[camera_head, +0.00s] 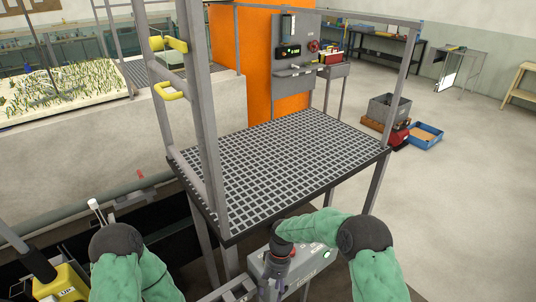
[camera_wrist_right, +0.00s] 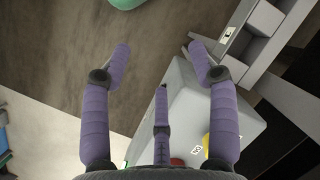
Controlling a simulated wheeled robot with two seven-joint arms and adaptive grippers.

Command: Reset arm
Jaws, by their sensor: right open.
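My right gripper (camera_wrist_right: 158,50) is open and empty in the right wrist view. Its purple outer fingers are spread apart, with a third finger between them. The box also shows in the right wrist view (camera_wrist_right: 182,88), below and partly behind the fingers, with a red part and a yellow part near the bottom edge. My left arm's green sleeve is at the lower left of the head view; its gripper is not visible.
A grated platform (camera_head: 290,160) with grey posts and rails stands just ahead. An orange panel (camera_head: 243,70) and a grey instrument board (camera_head: 297,60) are behind it. A grey crate (camera_head: 388,108) and a blue bin (camera_head: 425,137) sit right. Open floor lies to the right.

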